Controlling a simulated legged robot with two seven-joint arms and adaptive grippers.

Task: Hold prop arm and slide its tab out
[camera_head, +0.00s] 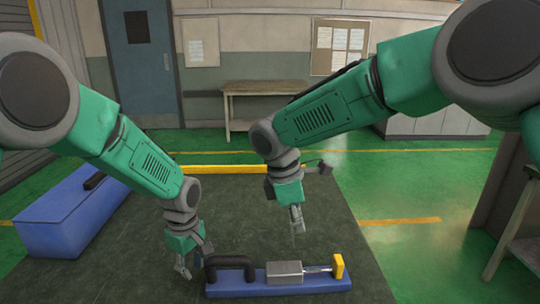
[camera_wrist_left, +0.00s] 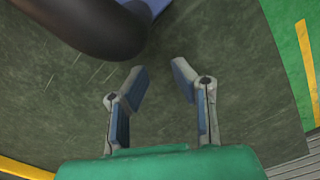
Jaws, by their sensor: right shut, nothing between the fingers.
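A device with a blue base (camera_head: 235,287) lies on the dark mat. My left gripper (camera_head: 187,268) is open and empty beside the handle's left end. In the left wrist view its spread fingers (camera_wrist_left: 160,83) have bare mat between them, with the dark handle (camera_wrist_left: 88,25) at the upper left. My right gripper (camera_head: 298,225) is shut and empty, above the mat behind the grey box.
A long blue box (camera_head: 62,220) with a black handle stands at the left. The dark mat (camera_head: 130,275) is otherwise clear around the device. A bench (camera_head: 262,88) stands by the back wall, and another table edge (camera_head: 515,220) is at the far right.

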